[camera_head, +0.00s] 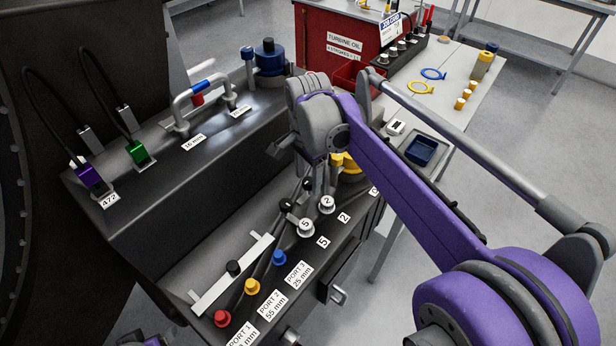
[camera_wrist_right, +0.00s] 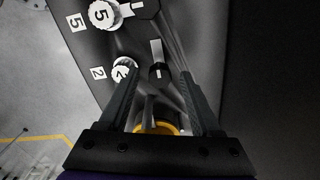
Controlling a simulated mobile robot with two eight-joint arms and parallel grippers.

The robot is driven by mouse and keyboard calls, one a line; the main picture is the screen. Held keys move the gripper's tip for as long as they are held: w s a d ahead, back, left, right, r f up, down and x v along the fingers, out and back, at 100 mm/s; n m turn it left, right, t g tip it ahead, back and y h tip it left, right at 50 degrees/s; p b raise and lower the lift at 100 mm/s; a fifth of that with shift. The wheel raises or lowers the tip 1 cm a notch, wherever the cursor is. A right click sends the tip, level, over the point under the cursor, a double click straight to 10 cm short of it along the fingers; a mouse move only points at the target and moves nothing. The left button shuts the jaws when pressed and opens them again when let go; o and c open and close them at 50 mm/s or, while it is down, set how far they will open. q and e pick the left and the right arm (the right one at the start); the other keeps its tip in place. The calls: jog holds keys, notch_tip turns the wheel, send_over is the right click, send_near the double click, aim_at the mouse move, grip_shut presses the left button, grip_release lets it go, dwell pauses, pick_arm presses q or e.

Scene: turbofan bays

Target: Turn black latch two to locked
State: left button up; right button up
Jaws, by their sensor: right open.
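Black latch two (camera_head: 308,184) stands on the dark bay ledge beside the white knob marked 2 (camera_head: 327,204). In the right wrist view the latch (camera_wrist_right: 160,73) has a black body with a pale strip pointing up the picture. My right gripper (camera_wrist_right: 159,78) is open there, with one finger on either side of the latch; whether they touch it I cannot tell. In the head view the right gripper (camera_head: 318,170) points down over the ledge, partly hidden by its own arm.
Another black latch (camera_head: 285,206) and the white knob marked 5 (camera_head: 305,227) are close by. A yellow round part (camera_wrist_right: 158,129) lies near the gripper's base. Red (camera_head: 222,318), orange (camera_head: 252,286) and blue (camera_head: 279,257) port caps line the front ledge.

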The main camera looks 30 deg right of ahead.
jog(key=shift+f, duration=0.2)
jog(key=shift+c, duration=0.2)
grip_shut()
